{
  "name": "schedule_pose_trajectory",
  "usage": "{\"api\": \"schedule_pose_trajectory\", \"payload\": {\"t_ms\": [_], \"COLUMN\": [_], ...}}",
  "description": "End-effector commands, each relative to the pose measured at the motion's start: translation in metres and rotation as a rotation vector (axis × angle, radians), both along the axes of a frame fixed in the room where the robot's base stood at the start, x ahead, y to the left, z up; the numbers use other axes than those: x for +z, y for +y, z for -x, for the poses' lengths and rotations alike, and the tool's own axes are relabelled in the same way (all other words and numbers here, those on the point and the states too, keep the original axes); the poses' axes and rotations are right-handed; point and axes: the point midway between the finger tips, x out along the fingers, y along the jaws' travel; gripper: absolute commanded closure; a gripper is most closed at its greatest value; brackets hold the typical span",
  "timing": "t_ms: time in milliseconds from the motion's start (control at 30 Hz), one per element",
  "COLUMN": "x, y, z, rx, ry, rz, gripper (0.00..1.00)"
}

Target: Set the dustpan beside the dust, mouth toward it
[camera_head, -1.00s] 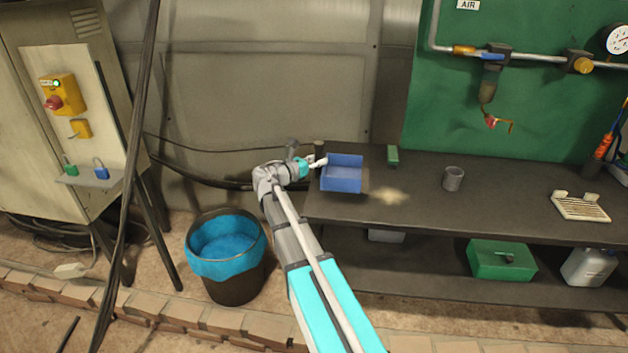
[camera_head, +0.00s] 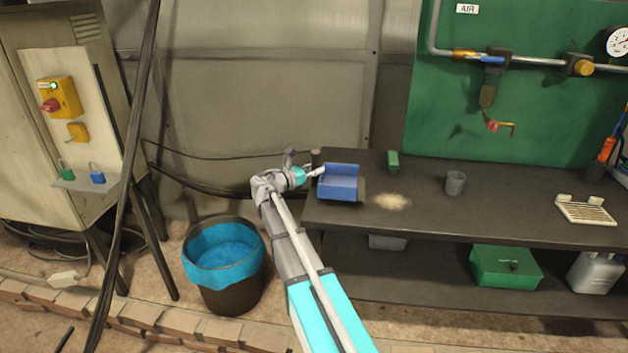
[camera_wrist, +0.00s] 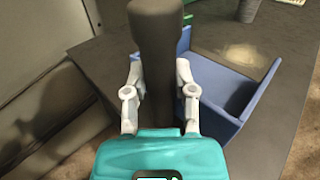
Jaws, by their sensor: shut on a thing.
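The blue dustpan (camera_head: 338,187) is at the left end of the dark workbench, its open mouth facing right toward the dust. The pale dust patch (camera_head: 391,201) lies on the bench just right of the dustpan, with a small gap between. My gripper (camera_head: 314,172) is at the dustpan's left side. In the wrist view my gripper (camera_wrist: 158,95) is shut on the dustpan's dark handle (camera_wrist: 158,45). The blue pan (camera_wrist: 218,88) spreads right of the handle, with the dust (camera_wrist: 244,55) beyond its open end. I cannot tell whether the pan's underside fully touches the bench.
A green block (camera_head: 393,161) stands behind the dust, and a grey cup (camera_head: 455,183) is to its right. A slatted tray (camera_head: 586,211) lies farther right on the workbench (camera_head: 490,222). A bin with a blue liner (camera_head: 224,262) stands on the floor left of the bench.

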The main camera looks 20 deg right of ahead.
Motion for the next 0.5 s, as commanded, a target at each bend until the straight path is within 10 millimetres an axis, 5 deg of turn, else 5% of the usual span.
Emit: {"api": "schedule_pose_trajectory", "payload": {"t_ms": [200, 500], "x": [-0.023, -0.032], "y": [0.0, 0.0], "z": [-0.001, -0.001], "rx": [0.0, 0.001], "ry": [0.001, 0.0], "rz": [0.001, 0.001], "gripper": [1.0, 1.0]}}
